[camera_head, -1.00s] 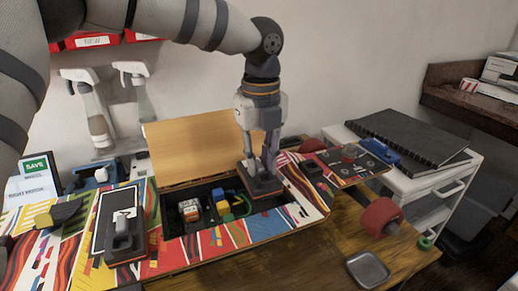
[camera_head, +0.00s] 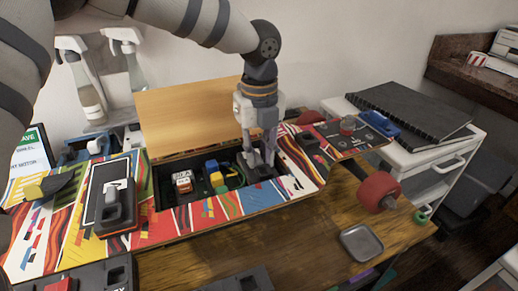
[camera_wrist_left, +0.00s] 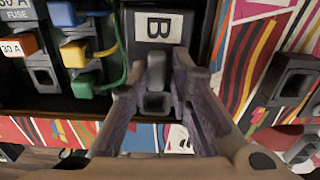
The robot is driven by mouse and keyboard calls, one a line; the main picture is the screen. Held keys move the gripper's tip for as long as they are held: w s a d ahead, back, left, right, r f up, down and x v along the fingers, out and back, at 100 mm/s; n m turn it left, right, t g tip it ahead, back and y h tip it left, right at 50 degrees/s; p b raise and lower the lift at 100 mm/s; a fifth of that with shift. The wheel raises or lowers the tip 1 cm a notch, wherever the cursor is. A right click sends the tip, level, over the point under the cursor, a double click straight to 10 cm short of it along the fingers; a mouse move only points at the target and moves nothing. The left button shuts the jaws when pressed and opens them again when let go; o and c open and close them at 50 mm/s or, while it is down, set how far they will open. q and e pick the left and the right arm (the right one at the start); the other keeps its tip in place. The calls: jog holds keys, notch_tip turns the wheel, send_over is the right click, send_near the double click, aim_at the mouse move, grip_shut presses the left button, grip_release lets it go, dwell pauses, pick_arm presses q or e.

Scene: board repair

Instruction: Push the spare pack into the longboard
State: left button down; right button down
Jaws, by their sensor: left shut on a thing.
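The longboard (camera_head: 228,207) lies across the bench with bright striped graphics, and its bay is open. My left gripper (camera_head: 257,158) points down into the right end of the bay. It is shut on the upright grip of the dark spare pack (camera_head: 265,173). In the left wrist view the pack shows a white "B" label (camera_wrist_left: 158,25), and the gripper fingers (camera_wrist_left: 157,88) close on its grip. The pack sits down within the bay, beside the wired connectors; whether it is fully seated I cannot tell. My right gripper is not in view.
Fuses (camera_head: 183,182) and coloured connectors (camera_head: 215,178) fill the bay's left part. A wooden lid (camera_head: 190,115) stands behind it. Another dark pack with a grip (camera_head: 115,212) lies on the deck at left. A metal dish (camera_head: 362,243) and red wheel (camera_head: 379,191) are at right.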

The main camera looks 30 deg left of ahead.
pick_arm(q)
jog(key=shift+r+p, duration=0.15)
jog(key=shift+p, duration=0.15)
dwell(1.0)
jog(key=shift+f, duration=1.2)
dwell(1.5)
jog(key=c, duration=1.4)
grip_release()
jog(key=shift+s, duration=0.1)
jog(key=shift+o, duration=0.3)
jog(key=shift+o, duration=0.9)
jog(key=shift+r, duration=0.2)
